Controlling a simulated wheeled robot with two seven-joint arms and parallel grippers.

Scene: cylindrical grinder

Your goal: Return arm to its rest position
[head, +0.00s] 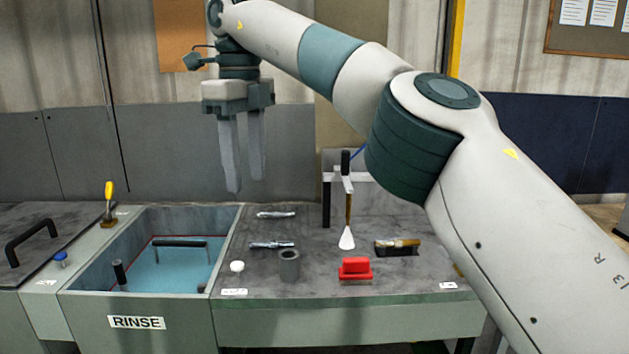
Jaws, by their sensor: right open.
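My right arm comes in from the lower right and reaches up and across to the upper middle. My right gripper (246,186) hangs from its end, fingers pointing down. Its two fingers are apart, with nothing between them. It is above the back of the workbench, over the area between the rinse tank and the bench top, clear of the things there. My left gripper does not show.
The rinse tank (128,308) holds blue liquid, with a yellow-handled lever (108,200) beside it.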

